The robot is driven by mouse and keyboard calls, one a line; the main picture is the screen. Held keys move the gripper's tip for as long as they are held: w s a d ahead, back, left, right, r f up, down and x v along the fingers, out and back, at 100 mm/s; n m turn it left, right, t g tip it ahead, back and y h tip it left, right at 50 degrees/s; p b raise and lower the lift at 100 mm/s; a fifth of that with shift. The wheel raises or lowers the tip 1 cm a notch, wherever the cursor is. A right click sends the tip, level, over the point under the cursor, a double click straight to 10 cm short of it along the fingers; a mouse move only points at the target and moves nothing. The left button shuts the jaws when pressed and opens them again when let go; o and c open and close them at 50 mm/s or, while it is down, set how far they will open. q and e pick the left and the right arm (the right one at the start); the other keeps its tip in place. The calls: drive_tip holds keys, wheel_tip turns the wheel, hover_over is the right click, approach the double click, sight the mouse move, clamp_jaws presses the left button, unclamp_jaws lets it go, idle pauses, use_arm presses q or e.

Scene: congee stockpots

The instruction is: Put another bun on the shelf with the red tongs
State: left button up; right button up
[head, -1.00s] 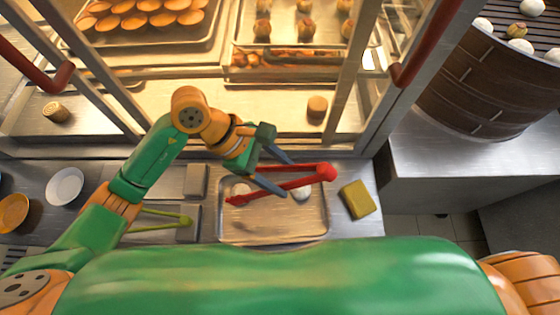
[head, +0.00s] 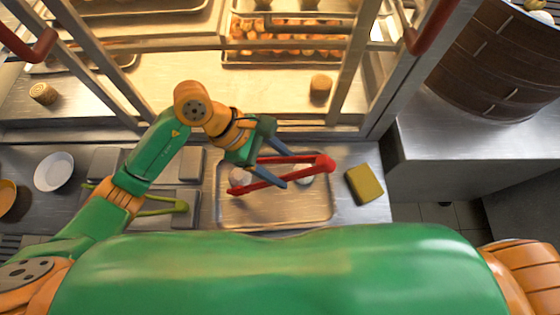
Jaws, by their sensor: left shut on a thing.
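My left gripper (head: 281,164) is shut on the red tongs (head: 300,161) and holds them across the metal tray (head: 275,212). The tongs' hinge end points right and their parted tips point left. One white bun (head: 240,176) lies at the tray's left, by the tips; I cannot tell whether they touch it. A second white bun (head: 304,178) lies at the right, partly hidden under the tongs. The glass-fronted shelf (head: 185,85) stands behind the tray, with a bare lit surface at the front. My right gripper is out of view.
A yellow sponge (head: 364,183) lies right of the tray. Green tongs (head: 165,206) and grey lids (head: 180,168) lie left, near a white plate (head: 54,172). Cabinet posts and red handles (head: 418,42) frame the shelf. A dark steamer (head: 490,65) stands at the right.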

use_arm(q)
drive_tip(key=shift+r, duration=0.15)
clamp_jaws()
wheel_tip(320, 180, up, 12)
drive_tip(key=p, duration=0.8)
drive_tip(key=shift+p, duration=0.3)
